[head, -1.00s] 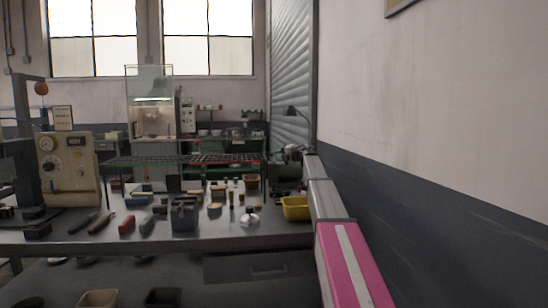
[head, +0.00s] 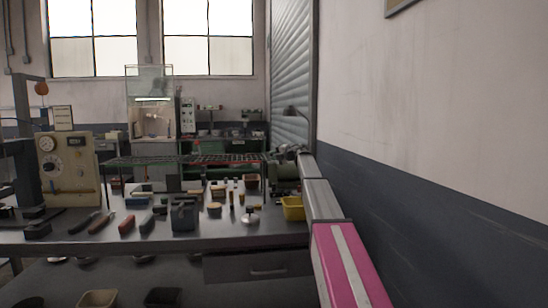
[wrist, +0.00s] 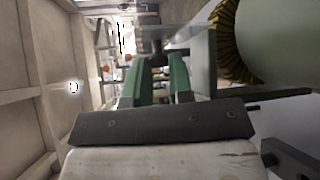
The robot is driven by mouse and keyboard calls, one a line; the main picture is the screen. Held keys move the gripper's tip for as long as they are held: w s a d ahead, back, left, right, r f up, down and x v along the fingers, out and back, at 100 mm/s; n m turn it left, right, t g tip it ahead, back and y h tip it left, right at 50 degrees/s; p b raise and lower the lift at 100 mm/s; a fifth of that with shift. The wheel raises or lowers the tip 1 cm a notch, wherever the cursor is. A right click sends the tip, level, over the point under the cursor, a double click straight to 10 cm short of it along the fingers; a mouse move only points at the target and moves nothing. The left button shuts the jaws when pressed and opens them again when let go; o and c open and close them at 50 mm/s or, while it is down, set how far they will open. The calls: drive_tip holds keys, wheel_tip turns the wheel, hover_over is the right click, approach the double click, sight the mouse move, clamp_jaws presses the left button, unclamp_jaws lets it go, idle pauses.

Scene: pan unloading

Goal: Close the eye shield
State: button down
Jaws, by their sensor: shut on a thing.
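The bench grinder (head: 285,172) stands at the right end of the bench, small and partly hidden by my arm in the head view. In the wrist view its pale green body (wrist: 285,40) and a bristled wheel (wrist: 233,45) fill the upper right. My gripper (wrist: 158,62) has two green fingers, left of the wheel. They are shut on a dark edge of what appears to be the eye shield (wrist: 158,46). The shield's outline and tilt are hard to make out. My gripper's tips cannot be made out in the head view.
A yellow bin (head: 292,208) stands close beside my arm. Hand tools and small blocks lie across the bench (head: 225,236), with a dark holder (head: 184,215) among them. A wall (head: 440,120) runs along the right.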

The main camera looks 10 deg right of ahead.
drive_tip(key=w+r+m+g+h, duration=0.1)
drive_tip(key=w+m+g, duration=0.1)
drive_tip(key=shift+r+g, duration=0.2)
drive_tip(key=shift+g, duration=0.1)
drive_tip(key=shift+w+r+m+g+h, duration=0.25)
drive_tip(key=shift+w+m+g+h, duration=0.15)
drive_tip(key=shift+w+m+g, duration=0.55)
drive_tip(key=shift+w+f+m+g+h, duration=0.15)
drive_tip(key=shift+w+f+m+g, duration=0.15)
drive_tip(key=shift+w+m+g, duration=0.9)
drive_tip(key=shift+w+f+m+g+h, duration=0.1)
drive_tip(key=shift+w+f+m+g, duration=0.2)
drive_tip(key=shift+g, duration=1.6)
drive_tip(key=shift+w+f+m+g+h, duration=0.15)
drive_tip(key=shift+w+f+m+g, duration=0.15)
drive_tip(key=shift+w+m+g, duration=0.9)
drive_tip(key=shift+s+n+g, duration=0.35)
drive_tip(key=shift+s+g, duration=0.1)
drive_tip(key=shift+s, duration=0.05)
drive_tip(key=c, duration=1.3)
unclamp_jaws()
